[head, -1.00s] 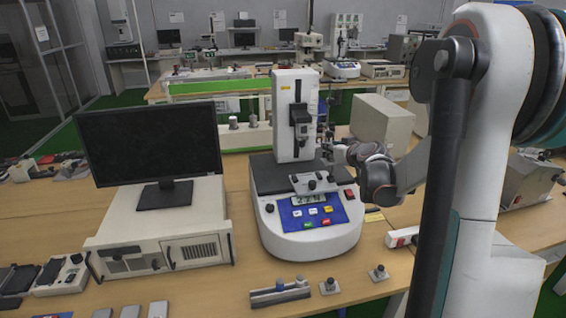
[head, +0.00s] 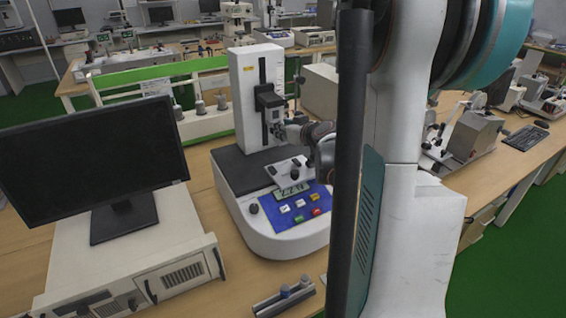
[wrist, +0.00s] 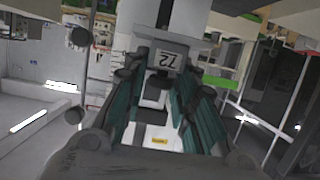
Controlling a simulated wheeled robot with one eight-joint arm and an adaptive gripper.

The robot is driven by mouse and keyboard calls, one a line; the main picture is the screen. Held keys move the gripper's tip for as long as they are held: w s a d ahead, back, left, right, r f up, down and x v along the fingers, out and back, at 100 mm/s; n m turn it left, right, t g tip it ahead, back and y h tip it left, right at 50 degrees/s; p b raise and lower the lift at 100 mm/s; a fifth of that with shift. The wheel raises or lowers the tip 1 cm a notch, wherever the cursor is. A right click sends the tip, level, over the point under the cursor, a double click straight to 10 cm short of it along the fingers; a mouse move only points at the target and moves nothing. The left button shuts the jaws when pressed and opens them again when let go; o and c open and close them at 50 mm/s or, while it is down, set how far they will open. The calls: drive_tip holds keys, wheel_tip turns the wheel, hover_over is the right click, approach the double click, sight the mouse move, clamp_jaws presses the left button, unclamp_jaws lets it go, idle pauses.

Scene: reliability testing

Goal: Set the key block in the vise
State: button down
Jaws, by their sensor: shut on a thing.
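A white testing machine (head: 240,95) with a blue front panel stands on the wooden bench. A light vise-like fixture with dark knobs (head: 290,170) sits on its base, below the dark column head. My gripper (head: 292,130) is up beside that head, partly hidden by its own wrist and my arm. In the wrist view, its teal-sided fingers (wrist: 168,68) are shut on a small grey block marked with dark characters (wrist: 172,57), probably the key block. The block is in front of the machine's white column. The vise jaws cannot be made out clearly.
A monitor (head: 92,160) on a white case (head: 160,255) stands left of the machine. A small grey rail-like tool (head: 284,298) lies on the bench in front. A beige box (head: 320,88) is behind the machine. Green-edged shelving (head: 165,72) runs behind the bench.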

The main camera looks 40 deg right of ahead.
wheel_tip(320, 180, down, 11)
drive_tip(key=b, duration=0.3)
drive_tip(key=shift+f, duration=0.1)
drive_tip(key=shift+f+b, duration=0.15)
drive_tip(key=shift+b, duration=0.15)
drive_tip(key=c, duration=1.3)
unclamp_jaws()
drive_tip(key=p+v, duration=0.2)
drive_tip(key=v, duration=1)
drive_tip(key=shift+p, duration=0.4)
